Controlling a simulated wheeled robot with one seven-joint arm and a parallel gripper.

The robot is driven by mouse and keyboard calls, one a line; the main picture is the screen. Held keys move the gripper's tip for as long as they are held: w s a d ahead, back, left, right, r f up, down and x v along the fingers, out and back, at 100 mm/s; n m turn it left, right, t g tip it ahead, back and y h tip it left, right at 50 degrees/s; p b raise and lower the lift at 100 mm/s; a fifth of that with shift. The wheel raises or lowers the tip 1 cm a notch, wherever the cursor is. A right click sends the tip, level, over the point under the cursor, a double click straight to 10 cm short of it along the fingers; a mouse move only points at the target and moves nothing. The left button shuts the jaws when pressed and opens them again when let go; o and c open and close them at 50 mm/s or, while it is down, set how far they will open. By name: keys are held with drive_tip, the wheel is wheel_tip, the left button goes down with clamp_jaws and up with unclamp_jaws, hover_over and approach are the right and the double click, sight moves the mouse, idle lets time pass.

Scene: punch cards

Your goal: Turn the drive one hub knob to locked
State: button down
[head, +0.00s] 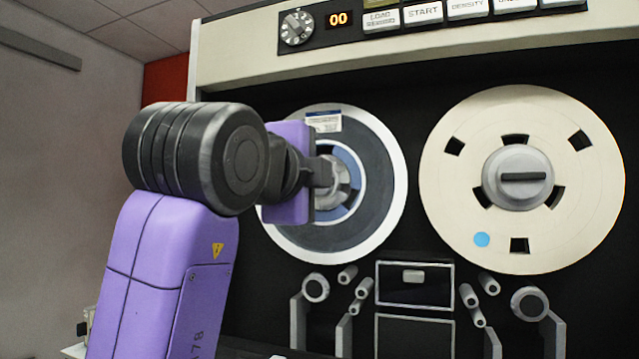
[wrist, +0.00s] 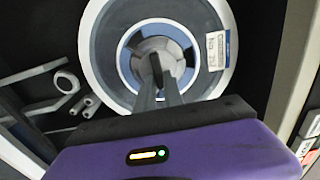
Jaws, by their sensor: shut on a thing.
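The dark grey tape reel (head: 376,200) with a white rim hangs at the left of the drive's face. Its grey hub knob (head: 341,190) is partly hidden behind my gripper (head: 326,172). In the wrist view the hub knob (wrist: 177,62) sits in the reel's blue-and-grey centre, and my gripper (wrist: 158,84) reaches straight to it. The two fingers are shut on the knob's raised grip bar. The bar's exact angle and any lock marking are hidden or too small to tell.
A cream reel (head: 470,125) with a blue dot hangs at the right; its hub knob (head: 523,177) has a level bar. A control panel (head: 345,30) with a dial, an orange "00" display and buttons runs above. Guide rollers and posts (head: 316,289) stick out below the reels.

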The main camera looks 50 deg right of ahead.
drive_tip(key=shift+f, duration=0.1)
drive_tip(key=c, duration=1.5)
unclamp_jaws()
drive_tip(key=shift+o, duration=0.2)
drive_tip(key=v, duration=0.7)
drive_tip(key=shift+s+a+b, duration=0.15)
drive_tip(key=shift+a+b, duration=0.2)
drive_tip(key=shift+b, duration=0.1)
